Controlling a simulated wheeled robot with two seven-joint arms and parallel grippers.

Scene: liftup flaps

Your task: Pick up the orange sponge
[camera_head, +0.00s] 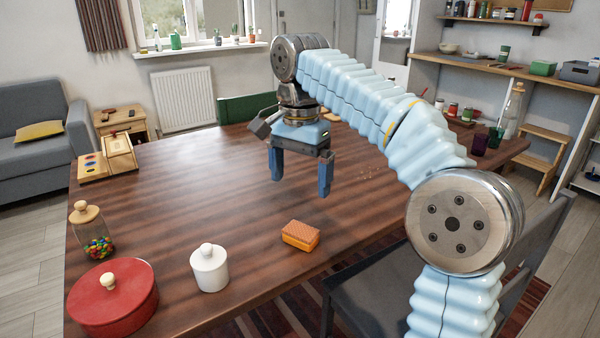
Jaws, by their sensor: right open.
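The orange sponge (300,235) lies flat on the dark wooden table (200,180), close to the table's front edge. My right gripper (301,184) hangs over the table with its two blue fingers pointing down and apart. Nothing is between the fingers. In the picture the fingertips are above the sponge, and the gripper appears farther back and apart from it. My right arm comes in from the lower right and arches over the table. My left gripper is not in view.
A white lidded jar (209,270) stands left of the sponge. A red lidded pot (112,298) and a glass candy jar (93,238) stand farther left. A dark chair (375,290) is at the front edge. The table's middle left is clear.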

